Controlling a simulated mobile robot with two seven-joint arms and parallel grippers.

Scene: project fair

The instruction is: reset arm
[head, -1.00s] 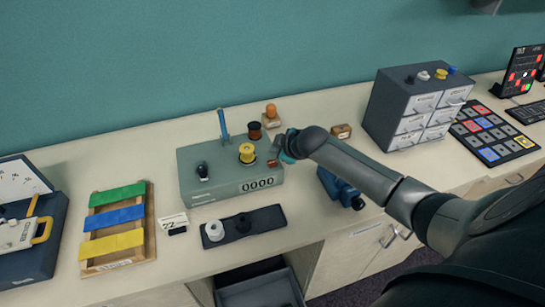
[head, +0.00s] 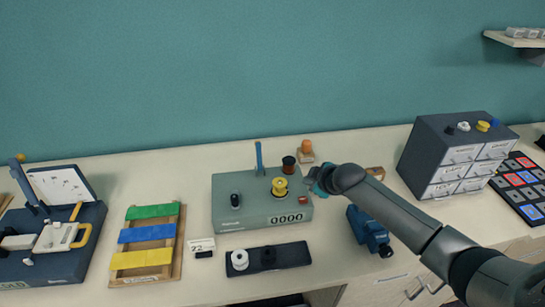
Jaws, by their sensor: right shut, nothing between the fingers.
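My right arm comes in from the lower right, and its gripper (head: 314,183) is at the right end of a grey-green control box (head: 240,212). The fingers are small and partly hidden behind the wrist; the gripper is shut with nothing visible in it. I cannot tell whether it touches the box. The box carries a blue lever (head: 259,158), a black knob (head: 235,200), a yellow spool-like knob (head: 279,187), a red button (head: 303,199) and a counter (head: 286,218) reading 0000. My left gripper is not in view.
A dark tray (head: 291,254) with a white and a black knob lies in front. A blue tool (head: 369,231) stands beside my forearm. Coloured bars (head: 150,235) and a dark case (head: 58,266) are left. A drawer cabinet (head: 424,160) and button pad (head: 523,207) are right.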

